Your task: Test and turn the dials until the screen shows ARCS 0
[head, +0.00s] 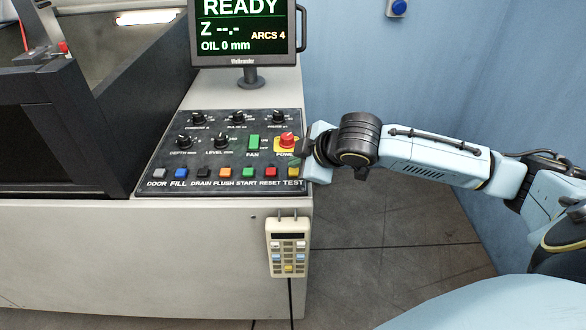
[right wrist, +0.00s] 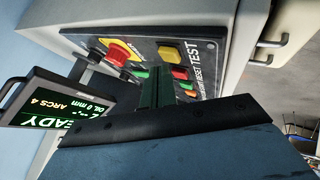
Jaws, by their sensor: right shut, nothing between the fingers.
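The screen (head: 240,25) at the top of the head view reads READY, Z --.-, OIL 0 mm and ARCS 4. Below it, the black panel (head: 165,160) carries black dials in two rows. The upper row has a left dial (head: 198,118), a middle dial (head: 238,117) and a right dial (head: 278,117). The lower row has the DEPTH dial (head: 184,142) and the LEVEL dial (head: 221,141). The yellow TEST button (head: 293,172) also shows in the right wrist view (right wrist: 169,53). My right gripper (head: 303,152) is shut and empty at the panel's right edge, by TEST and POWER. My left gripper is out of view.
A red POWER knob (head: 287,139) on yellow and a green FAN switch (head: 254,142) sit near the gripper. Several coloured buttons line the panel's front. A keypad handset (head: 287,250) hangs on the cabinet front (head: 150,250). A dark tank frame (head: 110,80) stands left.

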